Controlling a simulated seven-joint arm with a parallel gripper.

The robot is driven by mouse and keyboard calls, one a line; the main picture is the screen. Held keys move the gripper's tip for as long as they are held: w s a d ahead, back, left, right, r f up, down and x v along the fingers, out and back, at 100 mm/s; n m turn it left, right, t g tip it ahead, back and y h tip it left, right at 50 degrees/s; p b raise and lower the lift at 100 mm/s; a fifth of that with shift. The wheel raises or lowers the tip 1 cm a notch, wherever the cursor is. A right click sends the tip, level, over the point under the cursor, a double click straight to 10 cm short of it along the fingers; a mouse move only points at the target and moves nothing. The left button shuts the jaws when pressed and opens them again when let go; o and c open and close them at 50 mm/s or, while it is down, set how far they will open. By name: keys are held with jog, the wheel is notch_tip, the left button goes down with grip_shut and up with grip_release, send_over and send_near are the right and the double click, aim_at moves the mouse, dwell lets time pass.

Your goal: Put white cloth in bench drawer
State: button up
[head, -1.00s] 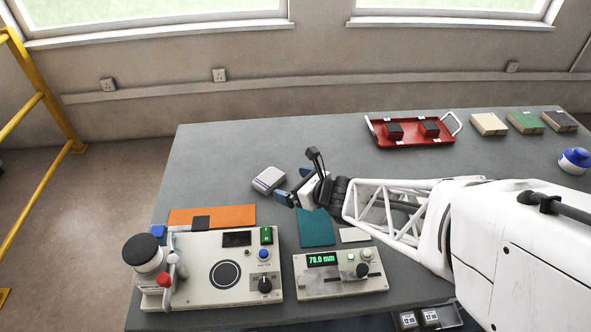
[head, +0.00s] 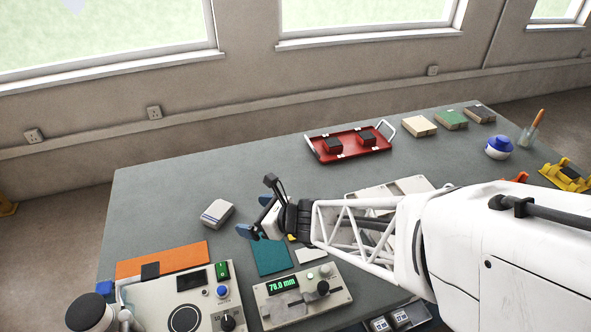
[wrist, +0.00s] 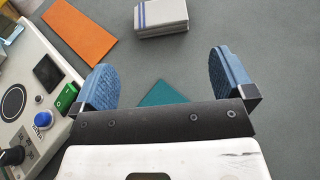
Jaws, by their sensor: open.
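The white cloth (head: 217,213) lies folded on the grey bench, with blue stripes along one edge. In the wrist view the cloth (wrist: 160,17) sits at the top, beyond the fingertips and roughly between their lines. My gripper (head: 255,216) is open and empty, just right of the cloth and apart from it. Below the bench's front edge, labelled boxes (head: 390,321) show at the picture's bottom, perhaps in a drawer; no drawer front is visible.
An orange mat (head: 160,259) and a tester with knobs (head: 185,290) lie front left. A teal sheet (head: 270,258) and a gauge (head: 300,298) lie near my gripper. A red tray (head: 349,156) holds dark blocks at the back. The back left bench is clear.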

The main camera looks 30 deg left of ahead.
dwell(0.4)
jog(key=shift+w+d+r, duration=0.1)
jog(key=shift+d+r, duration=0.15)
jog(key=shift+r, duration=0.05)
jog(key=w+d+r+n+h, duration=0.1)
jog(key=d+r+n+h, duration=0.2)
jog(key=d, duration=0.4)
jog(key=d+r+n, duration=0.4)
jog(key=d+r, duration=0.2)
jog(key=d, duration=0.2)
jog(key=w+d+r+n+h, duration=0.1)
jog(key=d+r+n+h, duration=0.2)
jog(key=d, duration=0.4)
jog(key=s+d+r+n+t+h, duration=0.1)
jog(key=s+d+r+n+h, duration=0.1)
jog(key=d, duration=0.7)
jog(key=s+d+r+n+h, duration=0.3)
jog(key=s+d, duration=0.1)
jog(key=d, duration=0.6)
jog(key=s+d+r+n+t+h, duration=0.1)
jog(key=s+d+r+n+h, duration=0.1)
jog(key=d, duration=0.7)
jog(key=shift+s+d+r+n+t+h, duration=0.3)
jog(key=shift+s+d+n, duration=0.1)
jog(key=shift+s, duration=0.4)
